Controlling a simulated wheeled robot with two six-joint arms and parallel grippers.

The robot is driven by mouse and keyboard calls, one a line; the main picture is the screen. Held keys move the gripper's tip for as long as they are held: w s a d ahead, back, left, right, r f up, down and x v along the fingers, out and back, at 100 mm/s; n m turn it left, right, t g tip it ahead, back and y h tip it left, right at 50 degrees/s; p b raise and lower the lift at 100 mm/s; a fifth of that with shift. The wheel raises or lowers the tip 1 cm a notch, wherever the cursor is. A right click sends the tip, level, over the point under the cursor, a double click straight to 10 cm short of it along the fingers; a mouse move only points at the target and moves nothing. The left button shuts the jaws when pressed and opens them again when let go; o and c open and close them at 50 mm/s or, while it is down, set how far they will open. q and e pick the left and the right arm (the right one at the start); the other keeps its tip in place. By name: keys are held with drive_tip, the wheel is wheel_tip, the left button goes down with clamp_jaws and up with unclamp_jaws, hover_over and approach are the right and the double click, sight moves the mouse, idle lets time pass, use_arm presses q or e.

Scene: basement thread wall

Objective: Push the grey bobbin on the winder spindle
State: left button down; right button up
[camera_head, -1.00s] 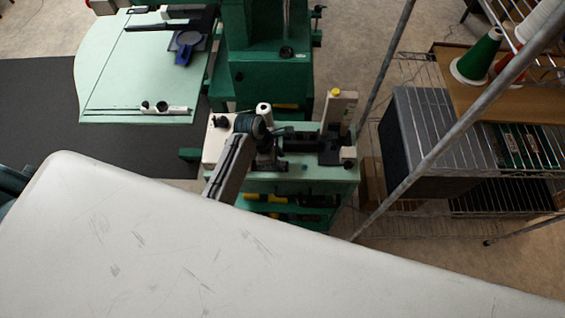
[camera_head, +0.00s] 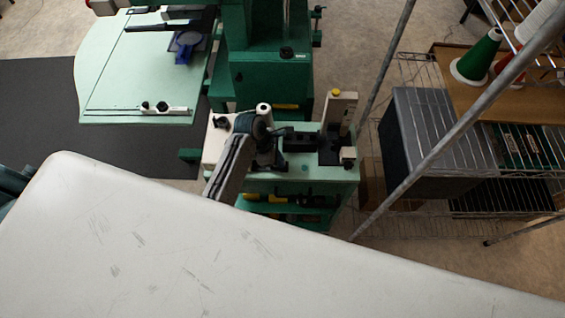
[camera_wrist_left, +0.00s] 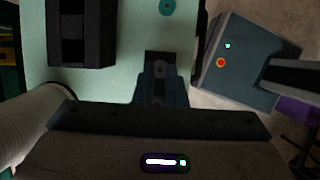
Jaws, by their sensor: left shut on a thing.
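My left gripper (camera_head: 259,137) reaches over the winder bench from the white arm cover. It is shut on a small dark round thing, which I take to be the grey bobbin (camera_head: 261,129). The bobbin is just in front of a white cylinder and left of the dark winder block (camera_head: 300,139). The spindle cannot be made out, so I cannot tell whether the bobbin is on it. In the left wrist view the fingers (camera_wrist_left: 162,72) show over the pale green bench top, but the bobbin cannot be made out. My right gripper is not in view.
The pale green bench (camera_head: 318,177) carries a beige post (camera_head: 340,112) with a yellow knob. A green machine (camera_head: 268,75) stands behind. A slanting metal pole (camera_head: 440,140) and wire shelf with a grey bin (camera_head: 436,135) stand to the right.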

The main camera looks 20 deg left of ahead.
use_arm(q)
drive_tip(key=shift+r, duration=1.75)
drive_tip(key=shift+f, duration=0.15)
